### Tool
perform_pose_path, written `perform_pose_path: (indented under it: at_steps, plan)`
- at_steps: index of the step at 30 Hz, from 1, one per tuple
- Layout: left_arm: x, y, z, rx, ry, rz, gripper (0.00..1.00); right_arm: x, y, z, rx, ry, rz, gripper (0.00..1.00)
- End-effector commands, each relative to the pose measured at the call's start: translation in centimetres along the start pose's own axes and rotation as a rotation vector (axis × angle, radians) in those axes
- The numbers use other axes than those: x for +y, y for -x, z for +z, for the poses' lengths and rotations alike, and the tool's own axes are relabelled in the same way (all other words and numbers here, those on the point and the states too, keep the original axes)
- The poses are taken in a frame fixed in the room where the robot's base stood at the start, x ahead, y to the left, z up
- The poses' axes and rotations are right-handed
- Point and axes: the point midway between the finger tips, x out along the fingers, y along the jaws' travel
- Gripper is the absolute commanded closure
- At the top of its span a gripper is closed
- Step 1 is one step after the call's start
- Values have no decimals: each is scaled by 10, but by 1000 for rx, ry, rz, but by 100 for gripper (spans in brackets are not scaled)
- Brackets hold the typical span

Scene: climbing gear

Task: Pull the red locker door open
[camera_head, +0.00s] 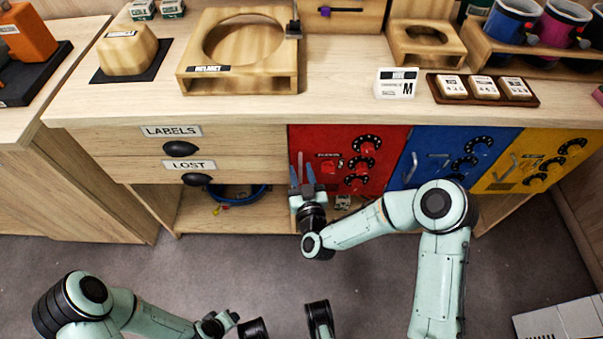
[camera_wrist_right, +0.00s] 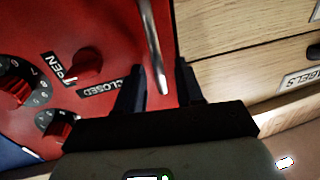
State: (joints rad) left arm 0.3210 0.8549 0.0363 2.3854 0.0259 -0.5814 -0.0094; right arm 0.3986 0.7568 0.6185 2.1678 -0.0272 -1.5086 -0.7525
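The red locker door (camera_head: 326,140) is flush in the cabinet front, left of the blue door. It carries several dials and a red latch knob (camera_wrist_right: 88,68) beside OPEN and CLOSED labels. A metal bar handle (camera_wrist_right: 152,40) runs along the door's edge nearest the drawers. My right gripper (camera_head: 302,178) is at this handle. In the right wrist view, its two dark fingers (camera_wrist_right: 160,85) are apart, with the handle's end between them and a gap visible on both sides.
A blue door (camera_head: 430,150) and a yellow door (camera_head: 545,155) stand to the right. Drawers labelled LABELS (camera_head: 225,140) and LOST (camera_head: 225,168) are to the left. An open shelf below holds a blue bowl (camera_head: 238,195). The floor in front is mostly clear.

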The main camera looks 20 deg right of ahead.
Motion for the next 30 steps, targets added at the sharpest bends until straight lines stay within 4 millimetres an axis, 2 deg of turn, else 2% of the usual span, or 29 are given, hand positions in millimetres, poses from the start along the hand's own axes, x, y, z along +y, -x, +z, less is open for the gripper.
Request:
perform_pose_path:
  at_steps: [1,4,30]
  plan:
    - [0,0,0,0,0,0,57,0,0,0,0,0,0,66]
    - [0,0,0,0,0,0,57,0,0,0,0,0,0,99]
    - [0,0,0,0,0,0,57,0,1,0,-1,0,-1,100]
